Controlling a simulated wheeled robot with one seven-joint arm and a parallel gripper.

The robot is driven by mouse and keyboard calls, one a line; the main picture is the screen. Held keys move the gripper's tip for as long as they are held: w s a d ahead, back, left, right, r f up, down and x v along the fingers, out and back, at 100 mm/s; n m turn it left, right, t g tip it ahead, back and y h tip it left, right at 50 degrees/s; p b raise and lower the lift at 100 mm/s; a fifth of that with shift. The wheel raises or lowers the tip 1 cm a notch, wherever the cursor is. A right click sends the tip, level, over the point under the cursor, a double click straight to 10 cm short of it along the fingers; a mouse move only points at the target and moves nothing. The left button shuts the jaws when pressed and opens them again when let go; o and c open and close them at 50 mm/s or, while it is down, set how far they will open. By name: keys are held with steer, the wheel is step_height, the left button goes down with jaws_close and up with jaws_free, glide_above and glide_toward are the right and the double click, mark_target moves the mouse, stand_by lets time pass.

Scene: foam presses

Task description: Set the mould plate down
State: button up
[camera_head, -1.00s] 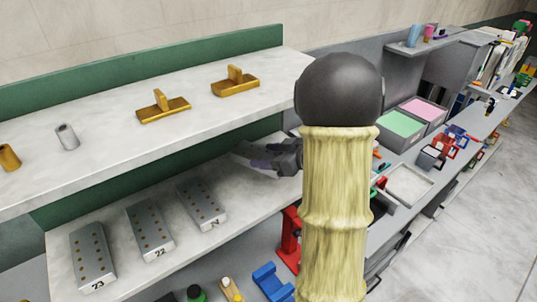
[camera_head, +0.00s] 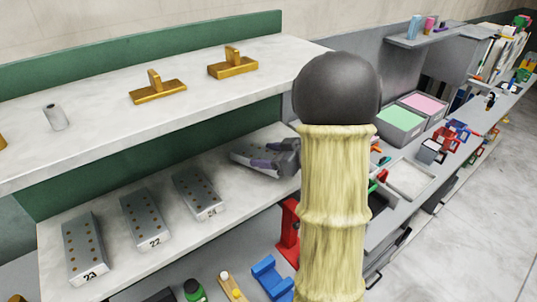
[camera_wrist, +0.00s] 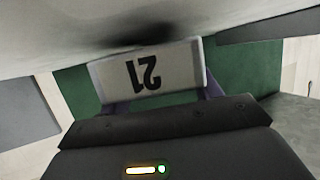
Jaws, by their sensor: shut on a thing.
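The mould plate (camera_head: 243,149) is a grey block held at the right part of the lower shelf in the head view. My gripper (camera_head: 268,159), with purple fingers, is shut on it. In the wrist view, the plate's pale end face (camera_wrist: 170,80) shows the number 21 upside down, with a purple finger at each side. My arm hides part of the gripper and the shelf in the head view. I cannot tell whether the plate touches the lower shelf (camera_head: 100,206).
Plate 23 (camera_head: 85,250), plate 22 (camera_head: 146,219) and a third plate (camera_head: 198,193) lie left of the held plate. The upper shelf (camera_head: 95,110) overhangs, carrying two brass pieces (camera_head: 158,91) (camera_head: 232,68). A red tool (camera_head: 289,230) stands below, near my arm.

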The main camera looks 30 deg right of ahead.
steer(key=shift+f+b, duration=0.3)
steer(key=shift+f, duration=0.15)
steer(key=o, duration=1.6)
steer(key=b+v, duration=0.5)
steer(key=v, duration=1.2)
steer(key=shift+s, duration=0.25)
steer(key=shift+d, duration=0.1)
